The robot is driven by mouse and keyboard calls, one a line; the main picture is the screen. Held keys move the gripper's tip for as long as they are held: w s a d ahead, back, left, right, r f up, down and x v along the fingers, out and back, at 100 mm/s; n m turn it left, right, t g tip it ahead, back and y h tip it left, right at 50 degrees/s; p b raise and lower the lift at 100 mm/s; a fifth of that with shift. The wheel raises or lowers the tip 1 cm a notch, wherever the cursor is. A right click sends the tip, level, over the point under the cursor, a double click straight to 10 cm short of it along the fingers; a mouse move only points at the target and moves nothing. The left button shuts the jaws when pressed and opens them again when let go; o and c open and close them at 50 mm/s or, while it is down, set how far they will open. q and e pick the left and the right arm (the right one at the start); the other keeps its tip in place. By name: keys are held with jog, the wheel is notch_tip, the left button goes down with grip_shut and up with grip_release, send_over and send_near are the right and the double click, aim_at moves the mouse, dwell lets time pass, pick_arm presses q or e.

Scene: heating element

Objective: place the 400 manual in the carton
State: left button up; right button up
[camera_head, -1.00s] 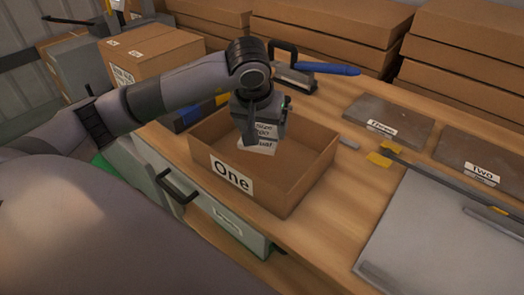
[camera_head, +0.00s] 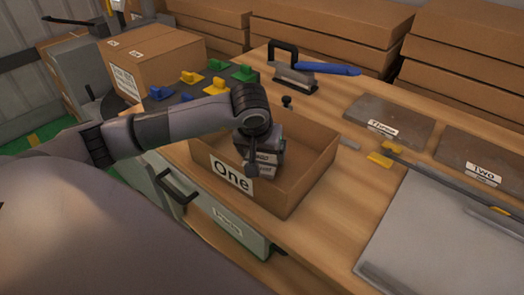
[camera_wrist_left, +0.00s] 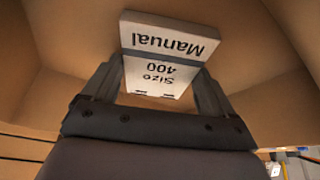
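The 400 manual is a small white booklet (camera_wrist_left: 160,75) reading "Size 400 Manual" in the left wrist view. In the head view the manual (camera_head: 264,160) shows only partly, below my left gripper. My left gripper (camera_head: 256,165) reaches down inside the open brown carton (camera_head: 300,185) labelled "One", near its left wall. In the wrist view the fingers (camera_wrist_left: 160,80) are at the manual's two sides and appear shut on it. The carton's walls surround it. Whether the manual touches the carton's floor cannot be told. My right gripper is not in view.
A clamp-like tool with a blue handle (camera_head: 297,70) lies further back. Flat plates labelled "Three" (camera_head: 390,118) and "Two" (camera_head: 485,155) lie to the right. Closed cartons (camera_head: 150,60) stand back left.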

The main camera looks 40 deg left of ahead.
pick_arm(q)
jog(key=shift+o, duration=0.6)
jog(key=shift+r, duration=0.15)
jog(key=v, duration=1.2)
